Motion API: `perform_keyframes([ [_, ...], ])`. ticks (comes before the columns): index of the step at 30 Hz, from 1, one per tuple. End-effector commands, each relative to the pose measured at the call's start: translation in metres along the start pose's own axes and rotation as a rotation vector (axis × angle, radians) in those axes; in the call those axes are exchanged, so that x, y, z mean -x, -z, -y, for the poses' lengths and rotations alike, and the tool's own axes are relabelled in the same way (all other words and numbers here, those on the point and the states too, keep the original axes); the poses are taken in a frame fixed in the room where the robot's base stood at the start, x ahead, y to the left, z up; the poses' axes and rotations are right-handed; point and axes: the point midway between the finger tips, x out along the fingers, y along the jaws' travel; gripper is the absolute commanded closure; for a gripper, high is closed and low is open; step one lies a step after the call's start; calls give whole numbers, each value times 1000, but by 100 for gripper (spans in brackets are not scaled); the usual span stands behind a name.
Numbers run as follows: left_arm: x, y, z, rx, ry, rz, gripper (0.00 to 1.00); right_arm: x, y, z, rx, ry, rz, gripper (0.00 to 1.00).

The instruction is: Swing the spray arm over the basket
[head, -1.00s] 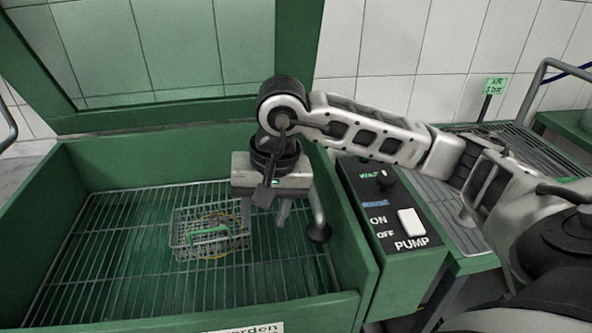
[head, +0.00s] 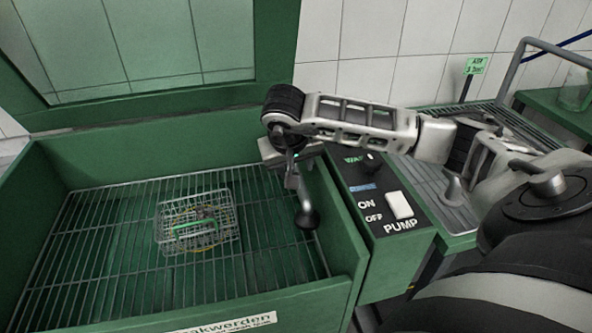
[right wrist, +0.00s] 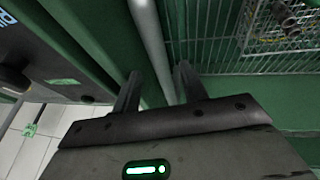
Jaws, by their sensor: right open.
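The wire basket (head: 170,212) with a green handle sits on the grate inside the green wash tub. It also shows at the upper right of the right wrist view (right wrist: 262,38). The spray arm (head: 303,195) is a grey metal tube with a black round end, on the tub's right side, apart from the basket. My right gripper (head: 292,178) is over the tub's right wall, partly hidden by its own wrist. In the right wrist view its open fingers (right wrist: 160,88) have the grey tube (right wrist: 146,30) between them. My left gripper is not in view.
A control box (head: 385,245) with a white pump switch and black knob stands right of the tub (head: 60,215). The raised lid (head: 150,105) is behind it. A ribbed drain table (head: 435,190) with a rail lies further right. The grate around the basket is clear.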

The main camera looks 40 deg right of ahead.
Motion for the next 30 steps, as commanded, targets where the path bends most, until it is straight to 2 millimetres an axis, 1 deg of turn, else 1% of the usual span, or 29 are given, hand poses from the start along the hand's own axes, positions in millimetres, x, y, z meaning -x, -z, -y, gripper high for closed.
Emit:
perform_keyframes([
  [1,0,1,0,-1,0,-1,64,-9,-1,0,0,-1,4,57],
  [6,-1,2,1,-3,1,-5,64,-25,0,0,0,0,2,57],
  [10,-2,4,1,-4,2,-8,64,-30,0,0,0,1,1,57],
  [17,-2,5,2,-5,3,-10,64,-30,0,0,0,1,0,57],
  [20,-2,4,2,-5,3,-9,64,-30,0,0,0,1,0,82],
  [21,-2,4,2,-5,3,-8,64,-30,0,0,0,1,0,93],
  [22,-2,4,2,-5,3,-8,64,-30,0,0,0,1,0,100],
  [30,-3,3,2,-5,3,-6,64,-31,2,0,-21,-6,4,100],
])
